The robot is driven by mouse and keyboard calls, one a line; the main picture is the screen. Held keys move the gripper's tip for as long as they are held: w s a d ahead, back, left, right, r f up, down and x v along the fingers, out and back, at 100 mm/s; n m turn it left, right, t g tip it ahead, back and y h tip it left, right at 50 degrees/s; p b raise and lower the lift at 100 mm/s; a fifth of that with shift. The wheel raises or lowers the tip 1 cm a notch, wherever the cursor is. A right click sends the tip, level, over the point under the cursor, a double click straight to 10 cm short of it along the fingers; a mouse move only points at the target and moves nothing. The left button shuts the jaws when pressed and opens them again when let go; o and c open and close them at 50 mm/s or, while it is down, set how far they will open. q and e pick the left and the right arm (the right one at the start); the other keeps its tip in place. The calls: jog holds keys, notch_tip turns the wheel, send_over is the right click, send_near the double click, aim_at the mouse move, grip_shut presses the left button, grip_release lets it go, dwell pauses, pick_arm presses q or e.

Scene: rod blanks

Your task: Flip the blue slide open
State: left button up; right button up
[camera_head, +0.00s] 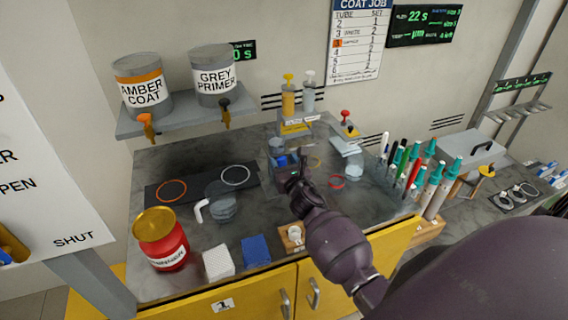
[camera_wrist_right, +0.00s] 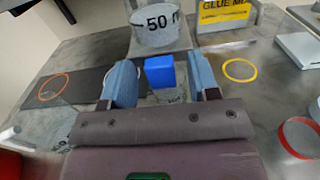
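The blue slide appears to be the small blue block (camera_wrist_right: 160,72) in the right wrist view, just in front of a clear beaker marked 50 (camera_wrist_right: 158,28). In the head view a small blue patch (camera_head: 282,161) shows at a dark grey unit beside my right gripper; the rest is partly hidden by it. My right gripper (camera_head: 297,182) reaches in over the middle of the counter. In the wrist view its two grey-blue fingers (camera_wrist_right: 162,82) are open, one on each side of the blue block, with gaps visible on both sides. My left gripper is not in view.
A clear jug (camera_head: 222,205) stands left of the gripper. Several markers and bottles (camera_head: 415,170) stand to the right. A yellow-labelled dispenser stand (camera_head: 296,127) is behind.

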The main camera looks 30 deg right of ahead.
aim_at(283, 161)
grip_shut()
jog(key=shift+p+v, duration=0.3)
jog(key=shift+v, duration=1.2)
jog(key=shift+o, duration=0.3)
grip_release()
jog(key=shift+s, duration=0.15)
jog(key=v, duration=1)
jog(key=shift+s, duration=0.4)
